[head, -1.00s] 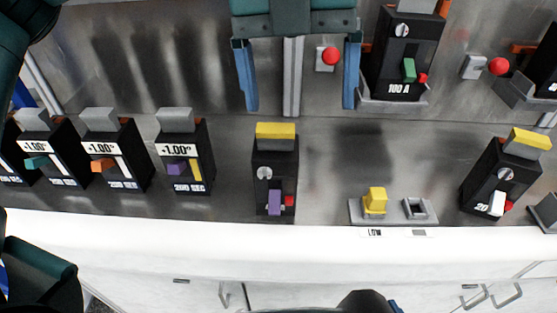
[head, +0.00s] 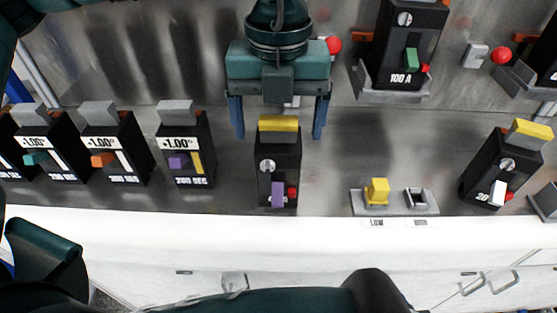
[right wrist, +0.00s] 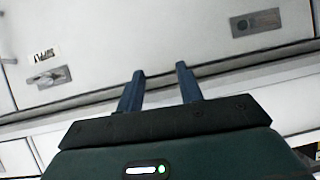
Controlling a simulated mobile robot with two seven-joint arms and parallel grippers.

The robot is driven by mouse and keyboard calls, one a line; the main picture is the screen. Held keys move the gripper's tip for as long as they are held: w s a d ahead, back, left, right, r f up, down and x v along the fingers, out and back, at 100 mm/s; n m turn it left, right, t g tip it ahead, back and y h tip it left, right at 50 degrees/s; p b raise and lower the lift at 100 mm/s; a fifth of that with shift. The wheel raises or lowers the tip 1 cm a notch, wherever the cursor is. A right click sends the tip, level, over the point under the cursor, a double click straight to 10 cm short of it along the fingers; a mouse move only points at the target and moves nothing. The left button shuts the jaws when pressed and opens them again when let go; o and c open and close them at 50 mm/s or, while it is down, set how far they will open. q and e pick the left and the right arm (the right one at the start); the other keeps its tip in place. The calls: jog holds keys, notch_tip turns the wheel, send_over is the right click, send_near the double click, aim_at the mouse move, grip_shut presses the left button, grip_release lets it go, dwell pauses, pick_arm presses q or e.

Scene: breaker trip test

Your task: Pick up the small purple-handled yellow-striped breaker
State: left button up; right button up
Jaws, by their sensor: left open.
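A small black breaker (head: 278,165) with a purple handle, a red button and a yellow block on top stands at the middle of the bench's front. My left gripper (head: 278,135) is open, with its two blue fingers apart on either side of the yellow top in the head view. Whether they are level with it I cannot tell. Another black unit (head: 187,148) at the left has a purple handle, a yellow stripe on its face and a grey top. My right gripper (right wrist: 160,69) is open and empty, facing white cabinet fronts in the right wrist view.
Similar black units with orange (head: 115,148) and teal (head: 48,150) handles stand at the left. A 100 A breaker (head: 402,50) stands behind to the right. A yellow-and-grey base plate (head: 395,208) and a tilted white-handled breaker (head: 497,165) are at the right.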

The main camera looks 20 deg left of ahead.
pick_arm(q)
jog(key=shift+f, duration=1.45)
jog(key=shift+c, duration=0.4)
jog(key=shift+r, duration=0.1)
grip_shut()
